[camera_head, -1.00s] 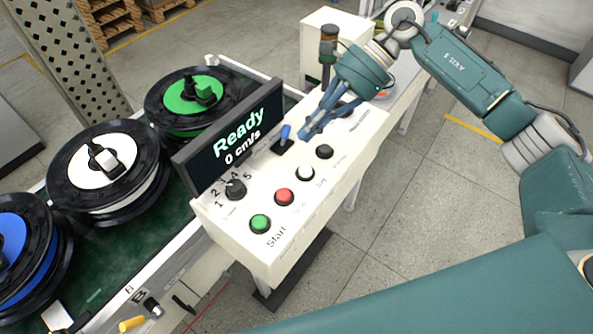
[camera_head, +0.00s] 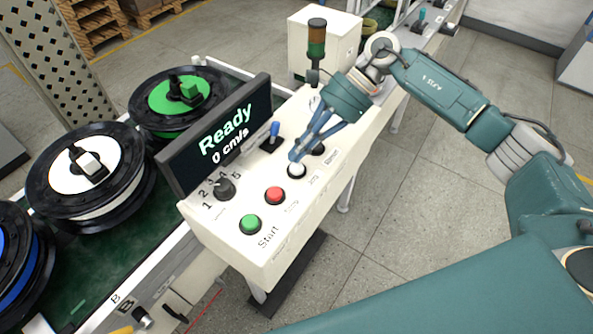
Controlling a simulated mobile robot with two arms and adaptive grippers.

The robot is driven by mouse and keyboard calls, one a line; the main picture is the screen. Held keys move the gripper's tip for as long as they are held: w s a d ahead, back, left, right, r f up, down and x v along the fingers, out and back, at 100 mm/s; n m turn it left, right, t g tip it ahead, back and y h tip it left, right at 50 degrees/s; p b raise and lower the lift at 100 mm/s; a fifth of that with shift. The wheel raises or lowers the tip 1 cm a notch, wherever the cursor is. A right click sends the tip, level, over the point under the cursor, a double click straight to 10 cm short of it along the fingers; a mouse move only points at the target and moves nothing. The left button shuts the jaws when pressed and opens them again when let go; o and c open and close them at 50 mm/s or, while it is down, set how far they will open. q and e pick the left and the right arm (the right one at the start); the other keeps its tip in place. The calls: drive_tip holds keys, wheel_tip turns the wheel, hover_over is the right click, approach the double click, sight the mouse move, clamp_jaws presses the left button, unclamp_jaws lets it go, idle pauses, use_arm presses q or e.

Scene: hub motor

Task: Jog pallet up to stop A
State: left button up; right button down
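The control box (camera_head: 228,247) has a green Start button (camera_head: 250,224), a red button (camera_head: 275,195), a white button (camera_head: 296,170) and a black button (camera_head: 318,149) in a row. Its display (camera_head: 215,136) reads "Ready" and "0 cm/s". My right gripper (camera_head: 296,156) has its fingertips together, empty, pointing down just over the white button; I cannot tell whether they touch it. The conveyor (camera_head: 97,262) carries reels: green (camera_head: 180,97), white (camera_head: 86,170) and blue (camera_head: 18,255). Any pallets under them are mostly hidden. Stop A is not identifiable. My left gripper is out of view.
A blue-handled lever (camera_head: 274,131) and a black knob (camera_head: 225,189) stand on the box. A signal lamp (camera_head: 316,45) rises behind my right gripper. A "B" label (camera_head: 126,306) marks the conveyor's near side. The floor right of the box is clear.

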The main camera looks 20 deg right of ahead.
drive_tip(key=shift+f, duration=0.35)
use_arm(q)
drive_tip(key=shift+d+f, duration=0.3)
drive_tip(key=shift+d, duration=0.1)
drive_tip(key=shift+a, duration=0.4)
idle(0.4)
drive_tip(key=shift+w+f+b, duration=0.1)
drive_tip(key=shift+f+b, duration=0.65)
use_arm(e)
drive_tip(key=shift+f, duration=0.35)
